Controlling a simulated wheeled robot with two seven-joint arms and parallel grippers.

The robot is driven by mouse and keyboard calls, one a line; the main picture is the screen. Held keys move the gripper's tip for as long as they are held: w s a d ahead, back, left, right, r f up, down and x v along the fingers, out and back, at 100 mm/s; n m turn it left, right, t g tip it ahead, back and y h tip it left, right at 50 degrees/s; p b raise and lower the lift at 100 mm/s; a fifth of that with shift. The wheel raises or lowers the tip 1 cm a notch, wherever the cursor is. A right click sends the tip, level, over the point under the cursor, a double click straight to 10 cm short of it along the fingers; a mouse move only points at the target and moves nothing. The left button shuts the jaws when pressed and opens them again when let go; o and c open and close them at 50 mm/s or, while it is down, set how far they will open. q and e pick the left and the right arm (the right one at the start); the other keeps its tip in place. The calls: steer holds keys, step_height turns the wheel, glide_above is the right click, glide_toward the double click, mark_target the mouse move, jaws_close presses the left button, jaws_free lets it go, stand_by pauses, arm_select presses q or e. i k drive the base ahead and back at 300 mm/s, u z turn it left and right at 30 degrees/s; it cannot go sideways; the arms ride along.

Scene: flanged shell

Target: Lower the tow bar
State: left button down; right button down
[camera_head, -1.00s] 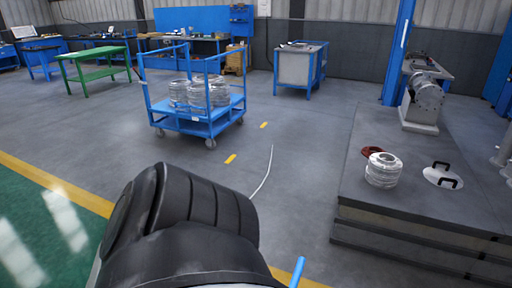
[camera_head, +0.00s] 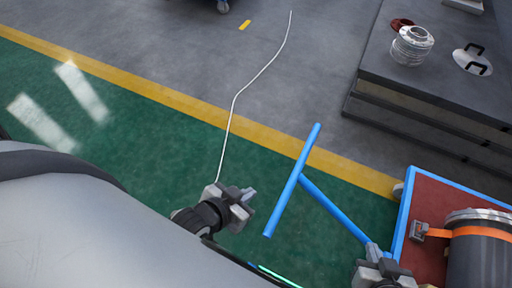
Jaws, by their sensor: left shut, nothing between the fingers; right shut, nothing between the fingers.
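The blue tow bar (camera_head: 334,209) is T-shaped, with a long crossbar handle (camera_head: 292,182) and a shaft. It sticks out raised from the left side of a cart with a red deck and blue rim (camera_head: 402,222). My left gripper (camera_head: 246,200) is shut and empty, left of the handle and apart from it in the picture. My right gripper (camera_head: 374,254) is shut and empty at the bottom, by the lower end of the shaft. It hides where the bar meets the cart, and I cannot tell whether it touches the bar.
A dark cylinder with an orange strap (camera_head: 480,234) lies on the cart. A grey platform (camera_head: 385,65) at upper right bears a flanged metal part (camera_head: 412,45) and a lid with black handles (camera_head: 472,62). A thin white line (camera_head: 235,100) runs along the floor. The green floor (camera_head: 150,128) is clear.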

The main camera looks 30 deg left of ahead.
mark_target(297, 175)
steer(key=k, duration=1.05)
steer(key=z, duration=0.4)
